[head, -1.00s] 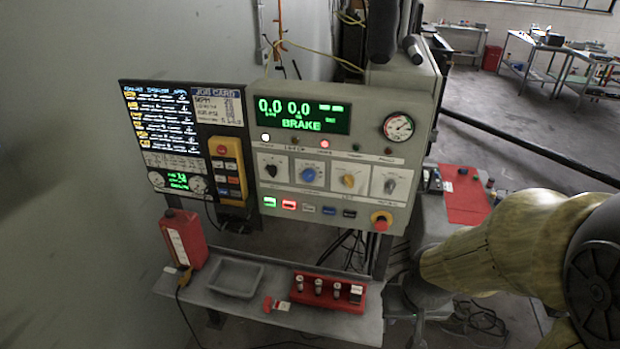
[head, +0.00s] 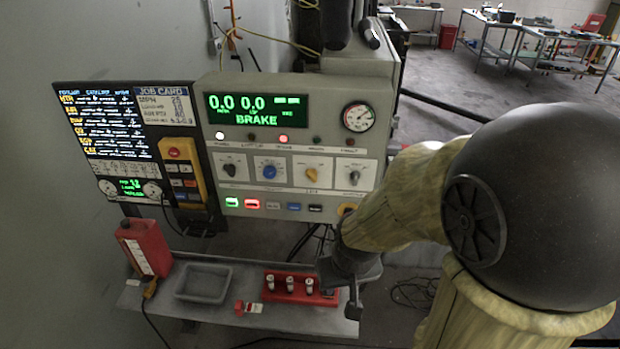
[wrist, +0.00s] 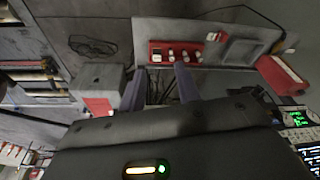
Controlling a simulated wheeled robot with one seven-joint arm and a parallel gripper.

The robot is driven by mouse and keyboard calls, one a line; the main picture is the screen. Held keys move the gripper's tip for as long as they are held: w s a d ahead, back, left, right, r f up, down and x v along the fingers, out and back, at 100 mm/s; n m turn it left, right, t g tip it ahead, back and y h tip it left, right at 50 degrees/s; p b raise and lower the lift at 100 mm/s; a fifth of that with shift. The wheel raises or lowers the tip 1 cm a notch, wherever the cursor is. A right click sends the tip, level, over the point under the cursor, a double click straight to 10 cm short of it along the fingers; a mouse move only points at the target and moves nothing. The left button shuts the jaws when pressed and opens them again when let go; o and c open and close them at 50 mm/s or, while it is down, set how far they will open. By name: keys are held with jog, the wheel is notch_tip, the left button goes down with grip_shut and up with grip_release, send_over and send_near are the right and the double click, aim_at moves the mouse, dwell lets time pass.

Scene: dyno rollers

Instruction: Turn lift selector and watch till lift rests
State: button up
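The control panel (head: 207,185) carries a row of selector knobs: a black one (head: 230,169), a blue one (head: 269,172), a yellow one (head: 311,174) and a grey one (head: 354,177). Their labels are too small to read surely, so I cannot tell which is the lift selector. The green display (head: 255,109) reads 0.0, 0.0 and BRAKE. My gripper (head: 353,300) is below the panel's right end, near the shelf's right end, apart from the knobs. In the wrist view my gripper's two fingers (wrist: 160,88) are spread with nothing between them. The lift itself is not identifiable.
The shelf (head: 240,318) below holds a red can (head: 146,246), a grey tray (head: 203,267) and a red rack (head: 287,298). A yellow pendant (head: 181,172) and a job-card screen (head: 112,125) are left of the panel. Space in front of the panel's left part is clear.

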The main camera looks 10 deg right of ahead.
jog(key=w+a+f+m+t+h+p, duration=0.1)
jog(key=w+a+f+t+p, duration=0.1)
jog(key=w+t+p, duration=0.3)
jog(key=w+a+f+h+p, duration=0.2)
jog(key=w, duration=0.5)
notch_tip(320, 180, up, 8)
jog(key=w+a+n+t+h+p, duration=0.1)
jog(key=n+t+h+p, duration=0.1)
jog(key=n+t+p, duration=0.3)
jog(key=t, duration=0.4)
jog(key=shift+w+a+n+h, duration=0.25)
jog(key=shift+a+n+h, duration=0.05)
jog(key=shift+w+f, duration=0.1)
jog(key=shift+f, duration=0.1)
jog(key=b+x, duration=0.2)
jog(key=b, duration=0.5)
jog(key=shift+w+d+b, duration=0.1)
jog(key=shift+w+b, duration=0.2)
jog(key=shift+b, duration=0.1)
